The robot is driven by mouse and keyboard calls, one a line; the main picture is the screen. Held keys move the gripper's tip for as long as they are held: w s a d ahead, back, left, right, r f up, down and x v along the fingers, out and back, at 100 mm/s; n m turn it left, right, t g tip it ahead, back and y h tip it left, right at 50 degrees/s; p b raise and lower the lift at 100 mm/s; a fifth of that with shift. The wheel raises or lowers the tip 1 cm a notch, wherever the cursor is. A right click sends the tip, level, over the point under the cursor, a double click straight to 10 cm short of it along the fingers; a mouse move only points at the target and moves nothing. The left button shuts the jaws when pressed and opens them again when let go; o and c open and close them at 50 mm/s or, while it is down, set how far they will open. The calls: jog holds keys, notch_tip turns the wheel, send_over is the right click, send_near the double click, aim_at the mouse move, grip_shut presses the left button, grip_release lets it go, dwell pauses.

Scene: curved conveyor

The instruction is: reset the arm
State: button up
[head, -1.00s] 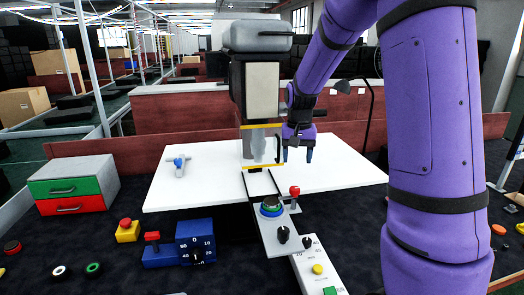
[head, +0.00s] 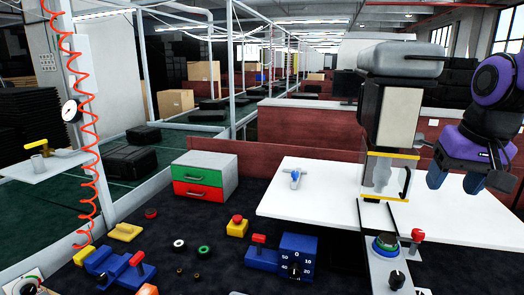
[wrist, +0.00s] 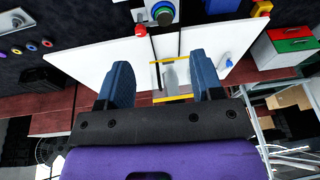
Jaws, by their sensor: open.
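My gripper (head: 454,178) hangs at the right of the head view, in front of the right part of the white table (head: 300,208). Its two blue fingers are apart, with nothing between them. In the wrist view my gripper (wrist: 161,85) is also open, with the white table and a yellow-edged machine opening (wrist: 172,75) beyond the fingers. My purple arm enters from the right edge of the head view; most of it is out of frame there.
A tall grey machine (head: 392,115) stands on the table just left of my gripper. A red and green drawer box (head: 205,180), a blue dial box (head: 297,258) and several knobs and buttons lie on the dark surface. A red coiled hose (head: 75,100) hangs at left.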

jog(key=s+a+r+n+t, duration=0.1)
jog(key=s+a+n+t, duration=0.1)
jog(key=s, duration=0.9)
jog(key=shift+s+a, duration=0.2)
jog(key=shift+a, duration=0.5)
